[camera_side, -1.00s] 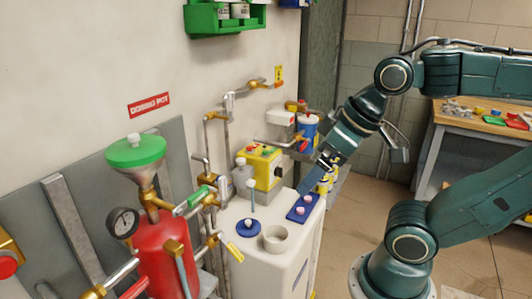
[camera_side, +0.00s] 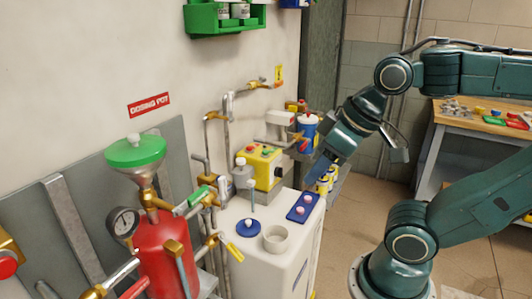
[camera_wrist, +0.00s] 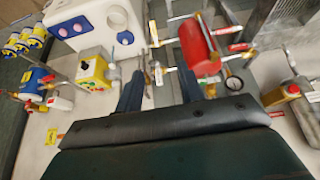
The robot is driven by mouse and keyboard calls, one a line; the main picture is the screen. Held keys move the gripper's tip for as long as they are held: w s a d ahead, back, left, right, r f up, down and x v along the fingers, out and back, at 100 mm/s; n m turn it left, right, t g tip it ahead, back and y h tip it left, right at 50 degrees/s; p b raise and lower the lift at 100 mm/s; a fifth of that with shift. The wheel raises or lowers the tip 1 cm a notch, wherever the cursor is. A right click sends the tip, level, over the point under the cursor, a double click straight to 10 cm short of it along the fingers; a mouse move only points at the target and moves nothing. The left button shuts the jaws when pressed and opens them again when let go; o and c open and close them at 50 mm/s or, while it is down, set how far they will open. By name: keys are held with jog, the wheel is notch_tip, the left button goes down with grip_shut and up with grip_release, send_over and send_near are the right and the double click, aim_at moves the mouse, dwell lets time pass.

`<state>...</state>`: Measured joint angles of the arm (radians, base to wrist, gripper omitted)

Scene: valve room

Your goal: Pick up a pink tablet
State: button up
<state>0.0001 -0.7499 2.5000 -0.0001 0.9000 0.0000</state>
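Two pink tablets, one nearer (camera_side: 300,210) and one farther (camera_side: 307,198), sit on a blue rectangular tray (camera_side: 293,216) on the white cabinet top. The wrist view shows the tablets (camera_wrist: 78,27) near its top left. My gripper (camera_side: 316,177) is above and beyond the tray in the side view, apart from the tablets. Its two dark blue fingers are spread with an empty gap between them in the wrist view (camera_wrist: 160,92).
A round blue dish (camera_side: 248,228) with a light piece on it and a white cup (camera_side: 276,238) stand left of the tray. A yellow control box (camera_side: 265,166) and pipes stand behind. A red dosing pot (camera_side: 163,262) is at the left.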

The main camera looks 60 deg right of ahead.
jog(key=w+d+n+g+h, duration=0.1)
jog(key=w+d+n+g, duration=0.1)
jog(key=w+d+n, duration=0.6)
jog(key=n+g+y, duration=0.1)
jog(key=n+g, duration=0.3)
jog(key=n, duration=0.6)
send_over(300, 209)
jog(key=shift+f, duration=17.75)
jog(key=shift+s+f, duration=0.1)
jog(key=shift+f, duration=2.45)
